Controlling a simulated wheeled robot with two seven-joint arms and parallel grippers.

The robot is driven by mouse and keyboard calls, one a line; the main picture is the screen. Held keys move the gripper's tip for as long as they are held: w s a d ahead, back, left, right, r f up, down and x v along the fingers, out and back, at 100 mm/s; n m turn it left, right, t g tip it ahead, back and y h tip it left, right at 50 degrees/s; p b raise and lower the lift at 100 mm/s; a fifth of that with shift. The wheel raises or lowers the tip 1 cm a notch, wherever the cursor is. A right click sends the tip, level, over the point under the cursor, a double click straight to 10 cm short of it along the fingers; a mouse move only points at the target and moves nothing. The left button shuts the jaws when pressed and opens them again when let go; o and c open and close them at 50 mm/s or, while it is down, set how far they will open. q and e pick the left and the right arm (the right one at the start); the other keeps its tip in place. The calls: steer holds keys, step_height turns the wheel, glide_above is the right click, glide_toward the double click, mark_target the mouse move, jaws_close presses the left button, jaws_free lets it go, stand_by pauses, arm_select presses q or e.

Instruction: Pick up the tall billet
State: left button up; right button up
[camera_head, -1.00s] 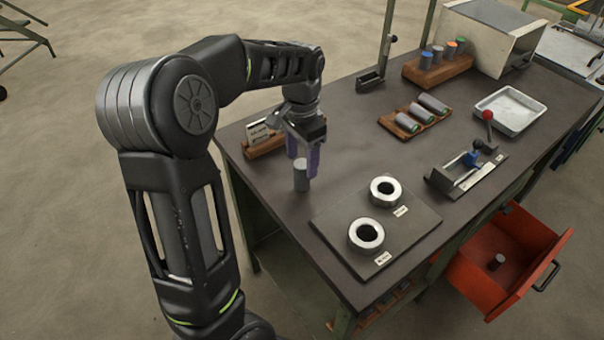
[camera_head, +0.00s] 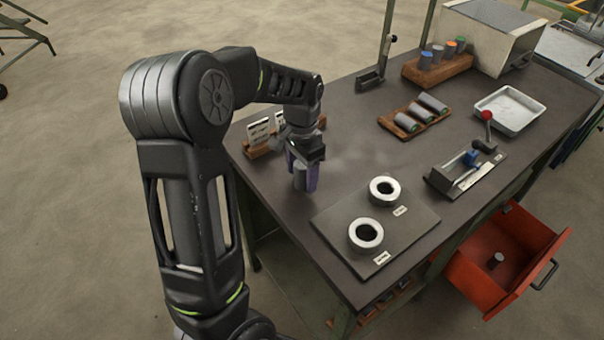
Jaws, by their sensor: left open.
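A grey upright billet (camera_head: 299,177) stands on the dark table near its left edge. It looks like the tall billet. My left gripper (camera_head: 302,174) has come down over it, pointing downward, with its purple fingers open on either side of the billet. The gripper body hides the billet's top. I cannot tell whether the fingers touch it. My right gripper is out of view.
A board with two white rings (camera_head: 366,236) lies to the front right. A wooden card holder (camera_head: 262,150) stands just behind the gripper. A rack of lying cylinders (camera_head: 408,122), a metal tray (camera_head: 510,109), a lever fixture (camera_head: 466,172) and an open red drawer (camera_head: 488,275) are farther right.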

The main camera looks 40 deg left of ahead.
arm_select(q)
jaws_close()
stand_by(0.7)
steer(key=shift+r, duration=0.1)
stand_by(0.6)
